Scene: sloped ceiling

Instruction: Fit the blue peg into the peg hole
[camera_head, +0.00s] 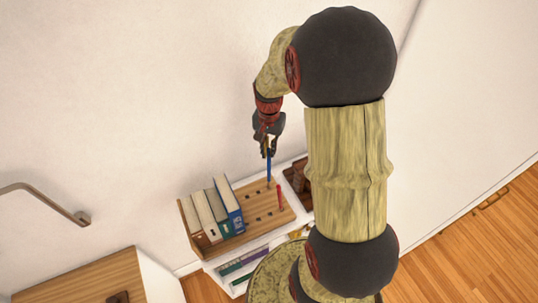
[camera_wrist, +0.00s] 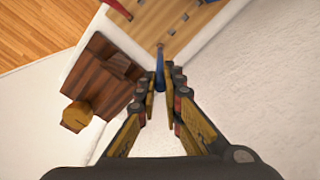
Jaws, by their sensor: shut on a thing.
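The blue peg (camera_head: 269,171) hangs roughly upright below my gripper (camera_head: 268,150), over the back part of a wooden peg board (camera_head: 262,225) with dark holes. My gripper is shut on the upper part of the peg. In the wrist view, the blue peg (camera_wrist: 160,68) shows between the fingertips (camera_wrist: 161,84), pointing away toward the board (camera_wrist: 155,20). The peg's lower end is at or just above the board near its back edge; I cannot tell whether it is in a hole. A red peg (camera_head: 279,196) stands upright in the board, close to the blue peg's right.
Several books (camera_head: 213,210) stand on the left part of the board. A dark wooden object (camera_head: 298,183) lies to the right, also in the wrist view (camera_wrist: 104,78). The white wall is close behind. A wooden-topped cabinet (camera_head: 85,280) stands lower left.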

